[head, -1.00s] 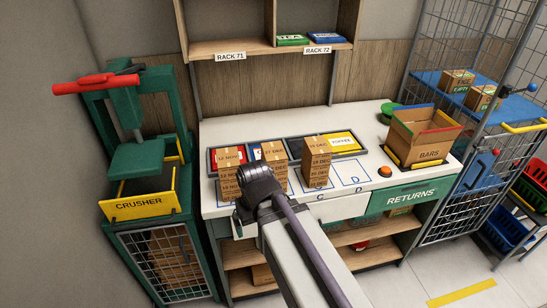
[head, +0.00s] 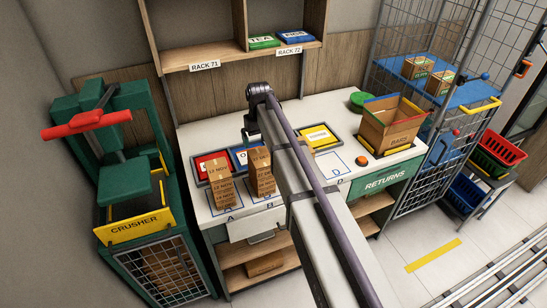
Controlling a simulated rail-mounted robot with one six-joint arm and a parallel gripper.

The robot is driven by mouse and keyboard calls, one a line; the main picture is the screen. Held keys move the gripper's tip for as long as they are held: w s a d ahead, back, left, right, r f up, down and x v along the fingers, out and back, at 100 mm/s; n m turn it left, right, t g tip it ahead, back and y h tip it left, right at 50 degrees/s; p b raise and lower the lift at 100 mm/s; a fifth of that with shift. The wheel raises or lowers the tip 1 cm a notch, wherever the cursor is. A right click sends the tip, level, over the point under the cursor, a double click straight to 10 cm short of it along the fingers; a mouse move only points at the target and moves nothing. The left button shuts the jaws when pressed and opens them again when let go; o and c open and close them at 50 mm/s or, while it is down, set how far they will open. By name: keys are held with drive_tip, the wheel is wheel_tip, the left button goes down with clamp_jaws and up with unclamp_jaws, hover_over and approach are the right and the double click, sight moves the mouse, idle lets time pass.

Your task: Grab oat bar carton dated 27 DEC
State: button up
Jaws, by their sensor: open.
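Brown cartons stand in stacks on the white counter. One stack (head: 221,184) stands at square A and another (head: 261,171) at square B. Their date labels are too small to read surely now; in the earlier frame the stack at B seems to read 27 DEC on top. A third stack is mostly hidden behind my arm. My gripper (head: 249,136) is small in view, open and empty, above the back of the counter behind the stack at B. It appears apart from the cartons.
Colour-labelled trays (head: 317,135) line the counter behind the stacks. An open BARS box (head: 394,124) and a red-orange button (head: 362,161) are at right. A green crusher (head: 125,185) stands left, and a shelf rack (head: 235,55) hangs above the back. A wire cage is at far right.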

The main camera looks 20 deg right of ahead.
sight(261, 156)
wheel_tip(261, 156, down, 11)
drive_tip(key=b, duration=1.1)
drive_tip(key=shift+a+f, duration=0.1)
drive_tip(key=shift+r+p, duration=0.25)
drive_tip(key=shift+p, duration=0.05)
drive_tip(key=c, duration=0.9)
